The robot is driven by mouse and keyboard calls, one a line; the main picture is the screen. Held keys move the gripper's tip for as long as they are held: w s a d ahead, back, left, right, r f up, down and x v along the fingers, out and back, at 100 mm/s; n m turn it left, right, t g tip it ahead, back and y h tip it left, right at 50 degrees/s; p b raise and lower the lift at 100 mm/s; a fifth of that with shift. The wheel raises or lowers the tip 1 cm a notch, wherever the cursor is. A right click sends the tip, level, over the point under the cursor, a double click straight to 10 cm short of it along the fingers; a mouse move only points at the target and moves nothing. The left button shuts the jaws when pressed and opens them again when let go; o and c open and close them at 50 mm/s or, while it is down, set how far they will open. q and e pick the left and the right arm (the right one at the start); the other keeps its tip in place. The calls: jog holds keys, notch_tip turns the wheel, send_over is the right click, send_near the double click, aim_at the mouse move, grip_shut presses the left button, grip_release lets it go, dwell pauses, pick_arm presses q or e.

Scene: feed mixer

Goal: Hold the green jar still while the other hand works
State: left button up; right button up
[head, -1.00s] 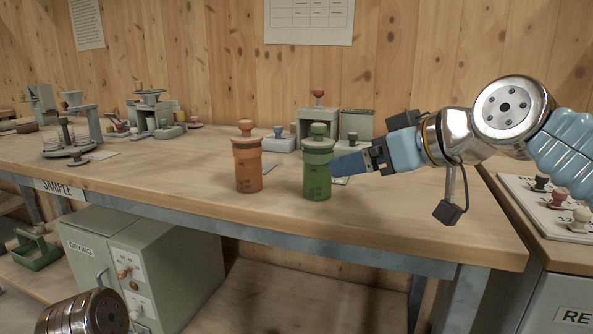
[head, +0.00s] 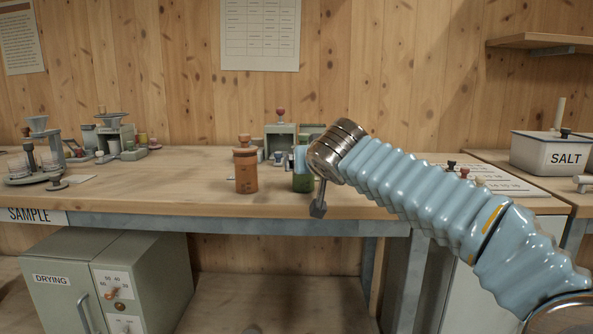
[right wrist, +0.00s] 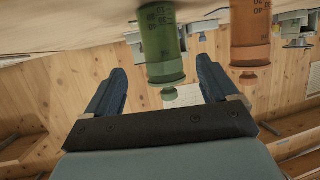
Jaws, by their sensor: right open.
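The green jar (head: 303,183) stands upright on the wooden bench, right of the orange jar (head: 245,170). In the head view my right wrist covers much of it. The right wrist view is upside down. There the green jar (right wrist: 160,35) shows ahead of and between the spread fingers of my right gripper (right wrist: 160,68), its knob end toward the palm. The gripper is open, and I see no finger closed on the jar. The orange jar (right wrist: 250,35) is beside it, outside the fingers. My left gripper is not in view.
The bench (head: 150,190) is clear left of the orange jar. Small instruments (head: 115,135) stand at the back left, and a grey box with a red knob (head: 280,138) stands behind the jars. A second bench on the right holds a SALT box (head: 553,152).

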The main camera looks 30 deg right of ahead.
aim_at(307, 135)
jog(key=shift+x, duration=1.2)
jog(key=p+x, duration=0.1)
jog(key=x, duration=0.4)
jog(key=shift+w+f, duration=0.25)
jog(key=shift+f, duration=0.05)
jog(key=shift+a, duration=0.1)
jog(key=c, duration=1.3)
jog(key=shift+r+p, duration=0.4)
jog(key=shift+r, duration=1.15)
jog(key=s+r, duration=0.2)
jog(key=r, duration=0.1)
jog(key=s+a+r, duration=0.1)
jog(key=s+r, duration=0.2)
jog(key=shift+a+r, duration=0.1)
jog(key=v, duration=0.6)
jog(key=d+v, duration=0.1)
jog(key=v, duration=0.2)
jog(key=shift+s+a+r, duration=0.1)
jog(key=shift+s+r, duration=0.25)
jog(key=shift+s, duration=0.05)
